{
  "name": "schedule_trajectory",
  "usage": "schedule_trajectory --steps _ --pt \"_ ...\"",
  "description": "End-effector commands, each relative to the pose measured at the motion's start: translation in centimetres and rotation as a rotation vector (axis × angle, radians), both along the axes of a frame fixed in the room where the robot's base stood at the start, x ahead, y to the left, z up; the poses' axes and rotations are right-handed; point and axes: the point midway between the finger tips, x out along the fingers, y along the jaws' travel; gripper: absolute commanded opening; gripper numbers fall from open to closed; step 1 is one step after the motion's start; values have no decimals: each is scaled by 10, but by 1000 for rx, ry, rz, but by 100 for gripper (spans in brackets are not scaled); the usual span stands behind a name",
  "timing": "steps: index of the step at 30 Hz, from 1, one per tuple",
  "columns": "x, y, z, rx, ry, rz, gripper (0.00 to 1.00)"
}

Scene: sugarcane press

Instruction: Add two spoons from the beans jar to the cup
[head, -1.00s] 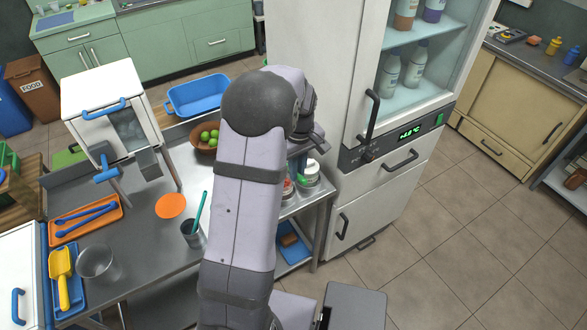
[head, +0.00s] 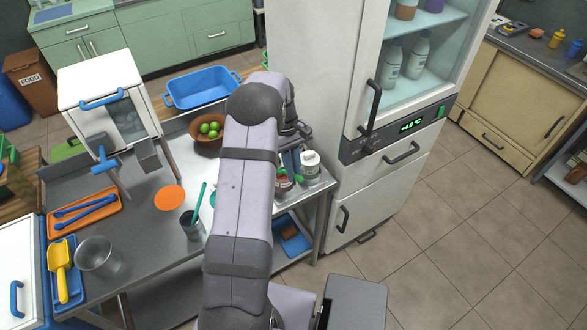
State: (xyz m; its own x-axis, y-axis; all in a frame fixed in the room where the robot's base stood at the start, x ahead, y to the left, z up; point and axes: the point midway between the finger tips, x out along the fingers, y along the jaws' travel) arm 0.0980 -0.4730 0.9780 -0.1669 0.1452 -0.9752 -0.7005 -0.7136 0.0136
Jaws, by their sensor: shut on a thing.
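My gripper (head: 292,160) is partly hidden behind my own arm, fingers pointing down over the jars at the right end of the steel table. It is shut on a small green thing (head: 297,175), which looks like a spoon's handle; its lower end is hard to see. Just below is a jar with reddish-brown contents (head: 284,184), which may be the beans jar; its label is unreadable. A white-topped jar (head: 310,163) stands beside it. A dark cup (head: 191,229) with a teal stick stands left of my arm. A clear cup (head: 97,257) stands at the front left.
The white press (head: 102,100) with blue handles stands at the back left. An orange disc (head: 169,198), a bowl of green fruit (head: 207,143) and a blue tub (head: 202,91) lie behind the dark cup. The tall fridge (head: 318,75) closes off the right side.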

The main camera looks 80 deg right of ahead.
Motion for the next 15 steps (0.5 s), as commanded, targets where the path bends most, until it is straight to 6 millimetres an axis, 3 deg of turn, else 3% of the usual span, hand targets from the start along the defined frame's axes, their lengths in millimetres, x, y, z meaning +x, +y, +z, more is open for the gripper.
schedule_trajectory --steps 6,10,15 --pt "0 0 -22 0 0 0 0" --pt "8 -8 -17 -2 -2 2 0" --pt "3 -3 1 -37 -37 -1 0"
